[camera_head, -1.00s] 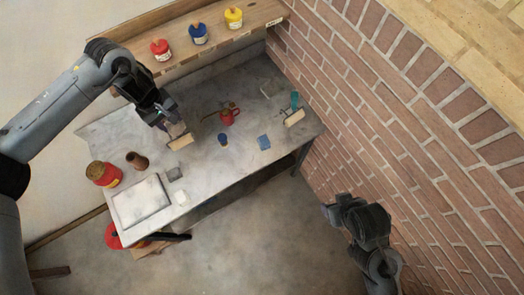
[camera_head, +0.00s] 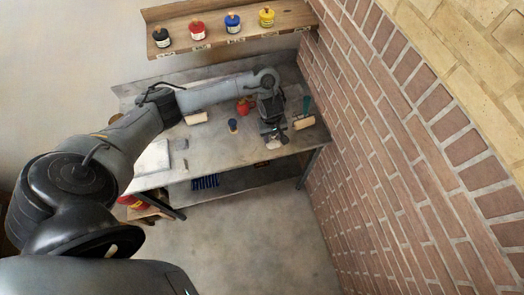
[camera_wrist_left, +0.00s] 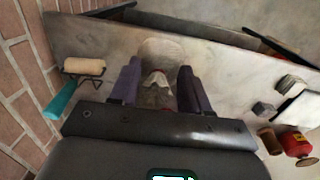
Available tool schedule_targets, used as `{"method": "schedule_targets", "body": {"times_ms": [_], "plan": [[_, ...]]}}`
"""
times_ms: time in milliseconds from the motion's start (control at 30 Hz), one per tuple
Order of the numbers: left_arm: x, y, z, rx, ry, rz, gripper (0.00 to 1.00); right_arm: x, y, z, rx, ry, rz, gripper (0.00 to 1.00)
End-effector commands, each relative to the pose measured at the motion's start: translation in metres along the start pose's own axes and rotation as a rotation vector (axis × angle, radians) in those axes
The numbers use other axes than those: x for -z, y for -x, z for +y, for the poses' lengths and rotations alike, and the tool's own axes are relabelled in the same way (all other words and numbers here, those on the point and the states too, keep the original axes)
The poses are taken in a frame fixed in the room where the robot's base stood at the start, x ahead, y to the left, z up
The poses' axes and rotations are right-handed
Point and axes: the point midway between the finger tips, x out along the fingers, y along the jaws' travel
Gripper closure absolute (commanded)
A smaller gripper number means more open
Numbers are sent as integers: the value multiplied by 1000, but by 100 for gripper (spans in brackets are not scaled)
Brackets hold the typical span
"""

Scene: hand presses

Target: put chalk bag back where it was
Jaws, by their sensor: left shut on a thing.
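My left gripper (camera_head: 272,135) is low over the right part of the grey worktable (camera_head: 210,150), close to the front edge. In the left wrist view its two purple fingers (camera_wrist_left: 158,88) are shut on a small pale grey, cloth-like thing, which I take for the chalk bag (camera_wrist_left: 155,95). In the head view a whitish bit of the bag (camera_head: 273,144) shows below the fingers. I cannot tell whether it touches the table. My right gripper is not in view.
A roller (camera_head: 304,122) with a teal handle lies just right of the gripper. Another roller (camera_head: 196,118) lies farther left. Ink bottles (camera_head: 233,23) line the back shelf. A brick wall (camera_head: 375,130) bounds the right.

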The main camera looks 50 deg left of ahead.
Motion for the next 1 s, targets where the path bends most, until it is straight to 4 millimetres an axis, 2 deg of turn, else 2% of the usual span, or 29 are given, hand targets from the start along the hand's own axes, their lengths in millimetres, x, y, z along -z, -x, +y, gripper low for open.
{"method": "schedule_targets", "body": {"times_ms": [33,200,433,567,800,1000], "plan": [[-3,-8,-11,7,10,-2,78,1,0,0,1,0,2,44],[-11,-23,-34,12,22,3,78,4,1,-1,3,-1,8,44],[-11,-40,-56,13,22,3,78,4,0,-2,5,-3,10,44],[3,-52,-71,14,24,5,78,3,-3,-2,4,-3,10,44],[42,-78,-102,13,25,5,78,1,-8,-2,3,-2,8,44],[66,-95,-121,12,23,2,78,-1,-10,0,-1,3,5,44]]}}
